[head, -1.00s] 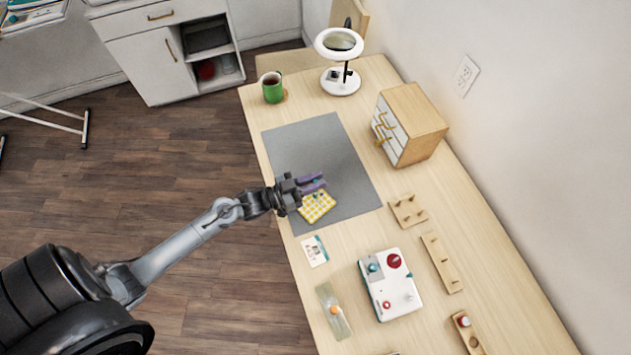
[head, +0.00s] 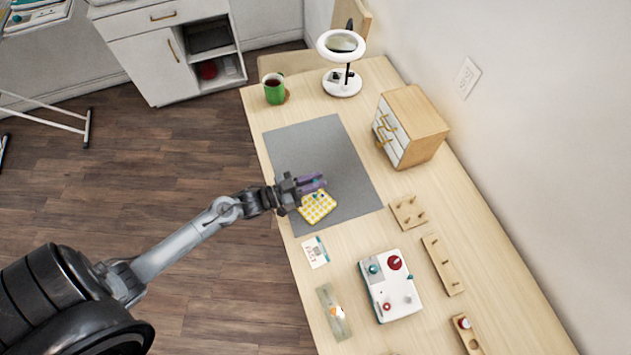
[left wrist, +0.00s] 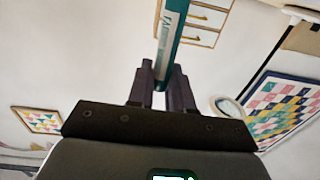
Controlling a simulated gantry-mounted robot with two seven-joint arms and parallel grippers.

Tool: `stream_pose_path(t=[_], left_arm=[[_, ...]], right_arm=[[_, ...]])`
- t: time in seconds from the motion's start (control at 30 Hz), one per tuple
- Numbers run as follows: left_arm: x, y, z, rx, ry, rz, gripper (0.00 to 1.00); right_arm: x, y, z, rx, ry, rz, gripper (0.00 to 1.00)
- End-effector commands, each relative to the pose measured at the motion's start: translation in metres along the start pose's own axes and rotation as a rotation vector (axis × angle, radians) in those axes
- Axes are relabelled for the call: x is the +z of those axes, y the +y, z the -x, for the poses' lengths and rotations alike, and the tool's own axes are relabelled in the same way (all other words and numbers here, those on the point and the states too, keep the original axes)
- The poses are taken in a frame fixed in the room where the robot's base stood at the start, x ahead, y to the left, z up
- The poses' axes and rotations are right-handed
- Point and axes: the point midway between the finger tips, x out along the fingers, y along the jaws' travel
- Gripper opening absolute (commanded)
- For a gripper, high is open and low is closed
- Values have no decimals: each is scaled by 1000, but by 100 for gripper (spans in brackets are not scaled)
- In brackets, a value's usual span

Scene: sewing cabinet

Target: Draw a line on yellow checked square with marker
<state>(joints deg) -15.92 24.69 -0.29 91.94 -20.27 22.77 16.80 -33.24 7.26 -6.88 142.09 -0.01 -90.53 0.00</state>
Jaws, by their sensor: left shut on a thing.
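The yellow checked square (head: 318,209) lies flat on the grey mat (head: 310,140), near the mat's front edge. My left gripper (head: 318,182) is over the mat, at the far edge of the square in the head view. In the left wrist view a teal and white marker (left wrist: 171,42) stands between the dark fingers of my left gripper (left wrist: 164,84), which are shut on it. The marker's tip is hidden, so I cannot tell whether it touches the cloth. My right gripper is not in view.
A green mug (head: 274,90) and a ring lamp (head: 342,80) stand at the back. A small drawer box (head: 415,125) stands to the right. A card (head: 315,252) and a white machine (head: 390,285) lie toward the front. The far part of the mat is clear.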

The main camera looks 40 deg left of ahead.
Motion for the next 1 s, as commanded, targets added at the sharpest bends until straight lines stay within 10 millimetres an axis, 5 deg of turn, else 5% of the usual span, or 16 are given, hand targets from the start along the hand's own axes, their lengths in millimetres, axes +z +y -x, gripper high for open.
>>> stream_pose_path(t=[1.0], left_arm=[[0, -9, 4, 0, -2, -1, 0]], right_arm=[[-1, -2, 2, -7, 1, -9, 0]])
